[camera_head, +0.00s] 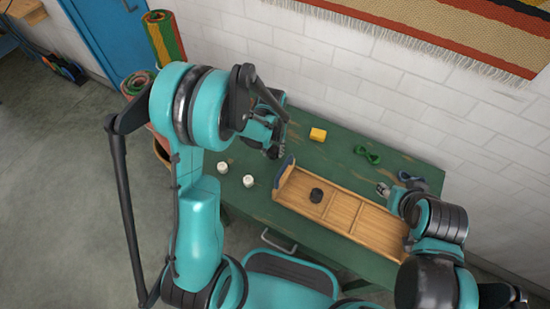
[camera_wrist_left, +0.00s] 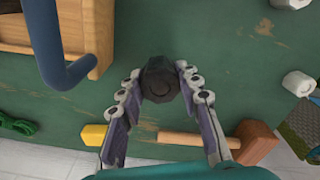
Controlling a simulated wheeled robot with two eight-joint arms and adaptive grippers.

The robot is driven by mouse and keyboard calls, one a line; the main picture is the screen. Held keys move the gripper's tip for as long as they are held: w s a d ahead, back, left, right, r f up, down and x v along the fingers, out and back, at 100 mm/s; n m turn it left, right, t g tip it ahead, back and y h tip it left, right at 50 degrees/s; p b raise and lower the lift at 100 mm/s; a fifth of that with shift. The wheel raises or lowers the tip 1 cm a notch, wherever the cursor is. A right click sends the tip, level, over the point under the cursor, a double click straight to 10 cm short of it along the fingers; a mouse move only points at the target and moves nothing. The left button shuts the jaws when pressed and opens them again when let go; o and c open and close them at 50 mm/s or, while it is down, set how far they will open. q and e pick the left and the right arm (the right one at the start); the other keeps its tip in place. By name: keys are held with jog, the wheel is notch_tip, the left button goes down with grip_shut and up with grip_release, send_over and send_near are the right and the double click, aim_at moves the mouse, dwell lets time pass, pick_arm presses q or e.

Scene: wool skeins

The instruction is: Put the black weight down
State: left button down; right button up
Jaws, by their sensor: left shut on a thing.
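A black weight (camera_wrist_left: 160,80), round and dark, sits between the fingertips of my left gripper (camera_wrist_left: 158,88) in the left wrist view. The gripper is shut on it over the green table; its height above the table is unclear. In the head view my left gripper (camera_head: 273,145) is behind the left end of the wooden tray, and the held weight is hard to make out. Another black round piece (camera_head: 317,195) lies inside the tray (camera_head: 345,222). My right gripper (camera_head: 384,189) is by the tray's right end, too small to read.
The tray has a blue handle (camera_wrist_left: 68,70). Two white cylinders (camera_head: 222,167) (camera_head: 249,181) stand on the left of the table. A yellow block (camera_head: 318,134), green skein (camera_head: 367,154) and blue skein (camera_head: 412,178) lie behind. A wooden mallet (camera_wrist_left: 255,143) lies near the gripper.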

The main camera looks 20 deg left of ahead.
aim_at(273, 156)
pick_arm(q)
notch_tip(273, 156, down, 4)
jog(key=shift+r+b, duration=0.1)
jog(key=shift+b, duration=0.75)
jog(key=c, duration=1)
grip_release()
jog(key=shift+c, duration=0.2)
